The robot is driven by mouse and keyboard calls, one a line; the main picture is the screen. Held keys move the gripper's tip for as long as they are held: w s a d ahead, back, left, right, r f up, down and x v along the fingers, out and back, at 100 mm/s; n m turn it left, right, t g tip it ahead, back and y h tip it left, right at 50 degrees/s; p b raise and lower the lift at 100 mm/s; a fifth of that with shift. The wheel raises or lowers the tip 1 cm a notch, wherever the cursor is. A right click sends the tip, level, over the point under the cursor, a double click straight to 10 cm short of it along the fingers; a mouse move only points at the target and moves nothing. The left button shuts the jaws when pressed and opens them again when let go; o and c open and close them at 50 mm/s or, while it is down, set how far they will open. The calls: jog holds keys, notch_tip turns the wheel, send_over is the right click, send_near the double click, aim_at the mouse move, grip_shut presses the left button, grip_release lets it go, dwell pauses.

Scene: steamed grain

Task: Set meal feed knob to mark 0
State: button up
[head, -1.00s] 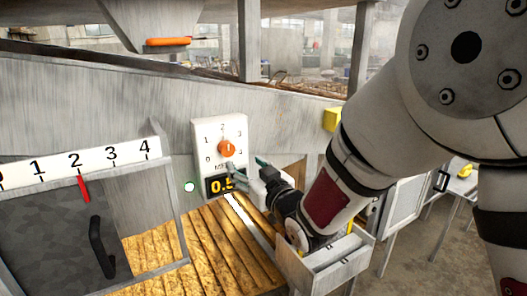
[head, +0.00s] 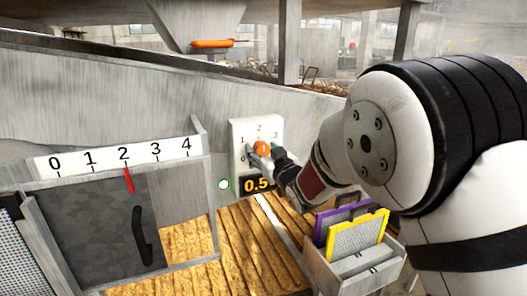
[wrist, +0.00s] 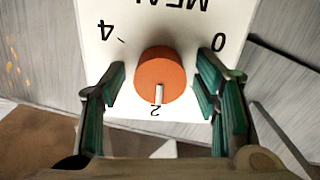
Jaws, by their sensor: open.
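The meal feed knob (head: 263,148) is a round orange dial on a white panel (head: 237,133) with numbered marks. It also shows in the wrist view (wrist: 155,70), upside down, its white pointer toward mark 2. Marks 4 and 0 show at opposite sides there. My gripper (wrist: 162,68) is open, with one green-padded finger on each side of the knob and visible gaps between. In the head view my gripper (head: 264,156) covers part of the panel. The display (head: 255,184) below reads about 0.5, its right end hidden.
A gate with a 0 to 4 scale (head: 122,155) and a red pointer near 2 stands at left. A box (head: 325,272) with yellow and purple framed screens is below my arm. An orange-handled tool (head: 212,43) is above. Ridged yellow grain bed (head: 245,245) lies below.

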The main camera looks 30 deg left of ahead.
jog(key=c, duration=1.1)
jog(key=shift+c, duration=0.2)
